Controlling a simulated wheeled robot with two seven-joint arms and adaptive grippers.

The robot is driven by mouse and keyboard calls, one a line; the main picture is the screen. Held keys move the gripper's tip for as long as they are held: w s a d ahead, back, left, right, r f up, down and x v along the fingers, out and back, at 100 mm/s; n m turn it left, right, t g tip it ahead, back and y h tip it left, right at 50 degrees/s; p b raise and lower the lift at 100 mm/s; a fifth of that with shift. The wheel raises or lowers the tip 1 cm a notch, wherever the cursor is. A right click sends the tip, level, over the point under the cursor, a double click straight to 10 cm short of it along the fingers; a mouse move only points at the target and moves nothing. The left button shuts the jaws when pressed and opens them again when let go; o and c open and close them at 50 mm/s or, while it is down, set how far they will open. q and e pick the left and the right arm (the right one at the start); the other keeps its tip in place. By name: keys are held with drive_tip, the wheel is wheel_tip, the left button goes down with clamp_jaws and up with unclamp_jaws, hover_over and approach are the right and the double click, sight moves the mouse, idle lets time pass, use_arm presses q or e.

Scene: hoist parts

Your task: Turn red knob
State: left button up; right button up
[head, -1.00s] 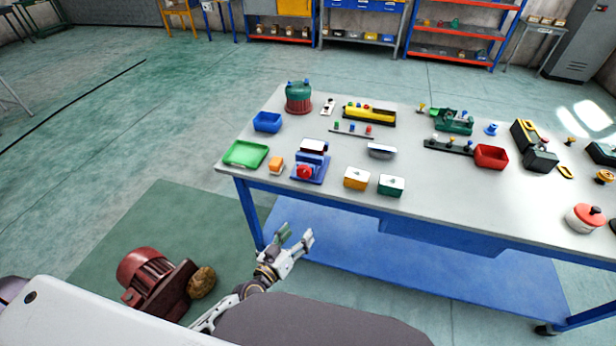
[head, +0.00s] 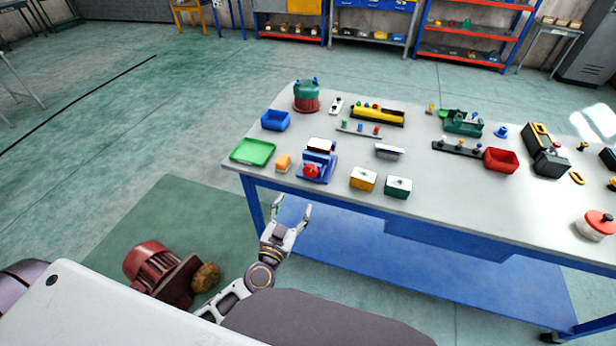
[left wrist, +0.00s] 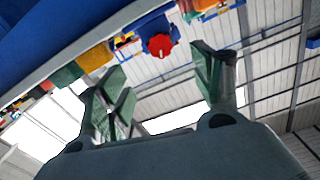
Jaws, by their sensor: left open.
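A red knob (head: 311,171) sits on the front of a blue device (head: 320,154) near the front left edge of the table. In the left wrist view the red knob (left wrist: 160,46) shows above and between the fingers, on its blue housing. My left gripper (head: 291,205) is open and empty, in front of the table's front edge and below the tabletop, apart from the knob. Its two fingers (left wrist: 163,90) stand wide apart in the left wrist view. My right gripper is not in view.
The grey table (head: 440,200) has blue legs and a blue lower shelf. A dark red motor (head: 155,268) stands on the floor at left.

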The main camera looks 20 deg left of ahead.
sight(310, 174)
use_arm(q)
drive_tip(key=shift+w, duration=0.15)
idle(0.3)
drive_tip(key=shift+w+d, duration=0.15)
drive_tip(key=shift+w, duration=3.25)
drive_tip(key=shift+w+d, duration=0.1)
drive_tip(key=shift+w, duration=3.25)
drive_tip(key=shift+c, duration=0.5)
drive_tip(key=c, duration=0.9)
